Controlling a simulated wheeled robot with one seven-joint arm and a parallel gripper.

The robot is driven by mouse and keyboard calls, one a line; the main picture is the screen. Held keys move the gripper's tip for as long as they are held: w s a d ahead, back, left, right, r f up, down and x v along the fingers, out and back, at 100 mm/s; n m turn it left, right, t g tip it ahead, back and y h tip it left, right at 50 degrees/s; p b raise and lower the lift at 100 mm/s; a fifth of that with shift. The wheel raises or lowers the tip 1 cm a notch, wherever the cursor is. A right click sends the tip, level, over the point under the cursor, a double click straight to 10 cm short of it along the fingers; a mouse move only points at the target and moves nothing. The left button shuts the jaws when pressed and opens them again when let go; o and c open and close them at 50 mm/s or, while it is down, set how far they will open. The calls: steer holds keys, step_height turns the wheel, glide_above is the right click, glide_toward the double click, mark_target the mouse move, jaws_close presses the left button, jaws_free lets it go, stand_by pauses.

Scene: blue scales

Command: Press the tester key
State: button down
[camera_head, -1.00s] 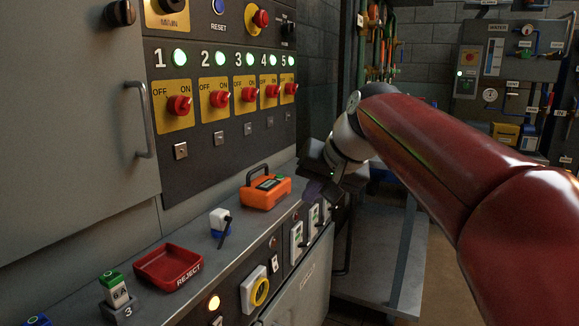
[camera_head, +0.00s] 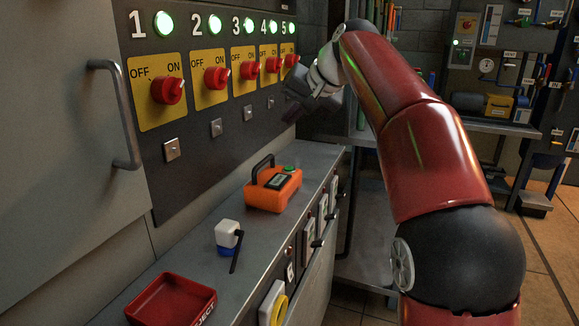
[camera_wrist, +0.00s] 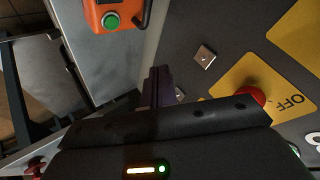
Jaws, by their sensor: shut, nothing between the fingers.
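The orange tester (camera_head: 273,190) with a black handle and a dark display sits on the grey bench. Its green key (camera_head: 289,168) is on top at the right end. In the wrist view the tester (camera_wrist: 122,8) is at the top edge, cut off, with the round green key (camera_wrist: 111,20) facing the camera. My gripper (camera_head: 291,113) is above and beyond the tester, in front of the panel near switch 5. In the wrist view its dark fingers (camera_wrist: 158,74) are together and empty, apart from the key, which lies beyond their tips to the left.
A panel with several red rotary switches (camera_head: 167,90) and lit green lamps stands behind the bench. A cabinet handle (camera_head: 118,110) sticks out at left.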

mark_target(289, 169)
steer(key=shift+f, duration=0.15)
steer(key=shift+f+b, duration=2)
steer(key=shift+f, duration=2.3)
steer(key=shift+f, duration=0.15)
steer(key=shift+f, duration=0.25)
steer(key=shift+f+b, duration=0.4)
steer(key=shift+b, duration=0.1)
steer(key=shift+r+p, duration=0.8)
steer(key=shift+p, duration=0.05)
